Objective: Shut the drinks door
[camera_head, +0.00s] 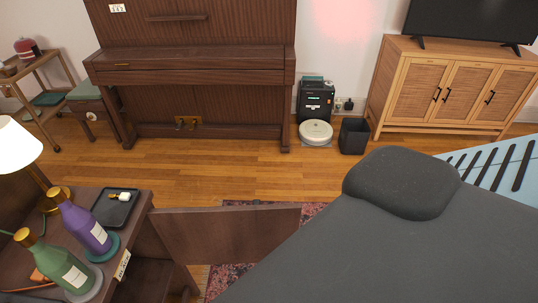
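The drinks door appears to be the dark brown panel (228,235) standing out to the right from the low cabinet (140,203) at the lower left. It is open, swung well away from the cabinet front. Its lower right part is hidden behind a grey padded piece. The cabinet's dark inside shows below its top. A small label (123,265) is on the cabinet's front edge. Neither of my grippers is in view.
A purple bottle (82,225), a green bottle (52,265) and a dark tray (116,207) stand on the cabinet. A large grey padded piece (380,250) fills the lower right. A patterned rug (228,280) lies below the door. Wood floor (230,178) is clear behind.

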